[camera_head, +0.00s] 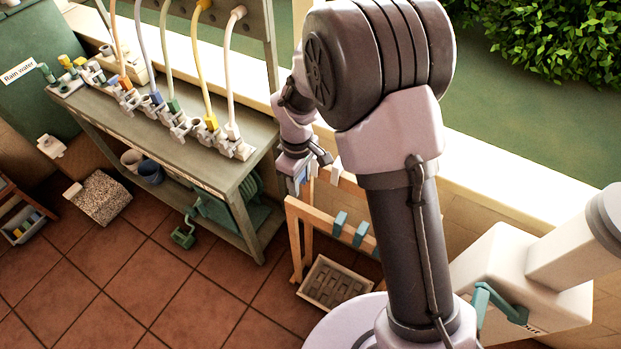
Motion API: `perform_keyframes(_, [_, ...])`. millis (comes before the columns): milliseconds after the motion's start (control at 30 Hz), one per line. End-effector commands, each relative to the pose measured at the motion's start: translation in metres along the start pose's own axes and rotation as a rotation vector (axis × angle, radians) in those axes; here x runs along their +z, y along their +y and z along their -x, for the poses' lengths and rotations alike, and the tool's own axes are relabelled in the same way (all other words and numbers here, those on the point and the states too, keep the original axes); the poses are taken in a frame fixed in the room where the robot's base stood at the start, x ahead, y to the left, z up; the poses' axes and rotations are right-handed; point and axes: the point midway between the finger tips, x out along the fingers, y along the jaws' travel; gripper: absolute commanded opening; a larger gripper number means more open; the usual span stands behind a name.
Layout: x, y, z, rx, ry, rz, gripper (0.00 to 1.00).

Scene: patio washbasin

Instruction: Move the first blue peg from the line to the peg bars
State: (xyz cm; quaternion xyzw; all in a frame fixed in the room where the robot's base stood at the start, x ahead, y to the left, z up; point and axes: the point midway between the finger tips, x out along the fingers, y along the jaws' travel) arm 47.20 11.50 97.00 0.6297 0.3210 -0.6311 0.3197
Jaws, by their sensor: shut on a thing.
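My gripper (303,180) is at the end of my arm, left of centre, over the left end of a wooden rack. It is shut on a small blue thing, apparently a blue peg (301,174), mostly hidden by the jaws. The wooden peg bars (309,211) stand below and right of the gripper. Two blue pegs (340,222) (360,234) sit on the front bar. A pale peg (337,169) shows on the bar behind. My arm hides the bars' right part. I cannot make out a line.
A grey bench (225,172) with hoses and coloured valves stands left of the rack. A slatted tray (334,284) lies on the floor below the bars. A pale wall ledge (490,177) runs behind. The tiled floor (130,265) at front left is mostly clear.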

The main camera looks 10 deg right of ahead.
Motion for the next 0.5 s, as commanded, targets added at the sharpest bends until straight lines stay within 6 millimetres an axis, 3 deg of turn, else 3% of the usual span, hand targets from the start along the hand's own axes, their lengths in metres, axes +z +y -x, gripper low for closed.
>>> perform_keyframes(267, [0.000,0.000,-0.016,-0.001,-0.001,0.004,0.00])
perform_keyframes(500, [0.000,-0.001,-0.046,-0.001,-0.001,0.003,0.00])
